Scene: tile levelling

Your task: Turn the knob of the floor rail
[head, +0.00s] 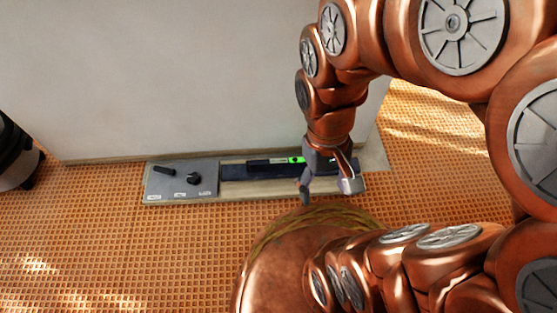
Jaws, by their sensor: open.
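The floor rail (235,172) is a dark blue bar on a pale board on the floor, along the foot of the wall. A grey panel (210,188) forms the board's left part. On it are a small round black knob (193,178) and, left of it, a black bar-shaped handle (163,170). A dark strip with a bright green section (296,160) lies along the rail. My gripper (328,188) points down, open and apparently empty, in front of or over the rail's right part. It is well to the right of the knob and hides part of the rail.
A white wall (180,80) stands right behind the board. A dark rounded object (18,160) stands at the far left edge. The orange tiled floor (120,240) is clear in front of the panel. Small white labels (179,195) line the panel's front edge.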

